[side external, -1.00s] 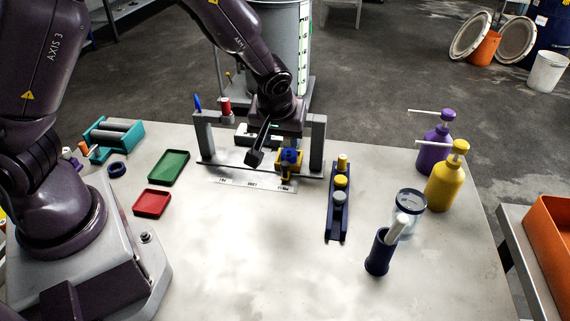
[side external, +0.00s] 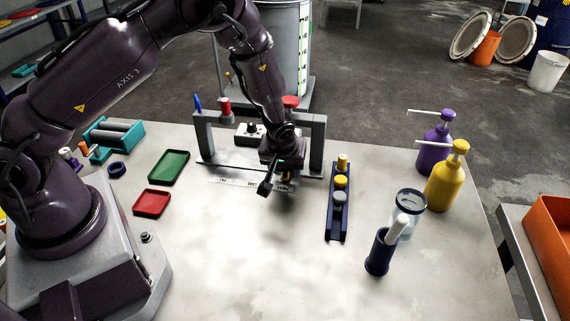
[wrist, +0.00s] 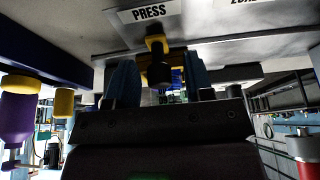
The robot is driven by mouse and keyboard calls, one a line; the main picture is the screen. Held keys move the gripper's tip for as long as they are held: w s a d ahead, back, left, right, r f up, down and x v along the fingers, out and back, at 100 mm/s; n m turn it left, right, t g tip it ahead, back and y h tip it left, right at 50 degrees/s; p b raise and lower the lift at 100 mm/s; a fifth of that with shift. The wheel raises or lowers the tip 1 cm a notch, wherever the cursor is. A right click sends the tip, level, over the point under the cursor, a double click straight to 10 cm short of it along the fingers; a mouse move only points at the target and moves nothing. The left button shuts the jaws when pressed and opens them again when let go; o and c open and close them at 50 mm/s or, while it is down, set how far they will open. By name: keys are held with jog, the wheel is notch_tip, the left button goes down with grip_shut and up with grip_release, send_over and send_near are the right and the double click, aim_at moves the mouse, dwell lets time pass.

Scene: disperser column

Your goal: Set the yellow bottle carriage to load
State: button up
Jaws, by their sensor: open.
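The yellow carriage (wrist: 155,43) shows in the wrist view by the label reading PRESS (wrist: 149,13), with a dark knob or handle (wrist: 158,73) on it. In the side view it is almost wholly hidden behind my gripper (side external: 284,174), at the right end of the rail. My gripper also shows in the wrist view (wrist: 160,82), its two blue-grey fingers apart, one on each side of the carriage's handle. I cannot tell whether either finger touches it. The label strip (side external: 232,182) lies in front of the rail, its left label at the far end from the carriage.
Grey posts (side external: 317,145) flank the rail closely. A dark rack (side external: 336,215) with several knobs stands right of my gripper. Yellow (side external: 444,182) and purple (side external: 433,150) pump bottles are farther right. Green (side external: 169,167) and red (side external: 152,202) trays lie left. The front middle of the table is clear.

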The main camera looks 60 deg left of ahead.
grip_shut()
jog(key=s+a, duration=0.5)
jog(key=shift+s+a, duration=0.15)
jog(key=shift+s, duration=0.05)
grip_release()
jog(key=shift+r, duration=0.1)
jog(key=v, duration=1.3)
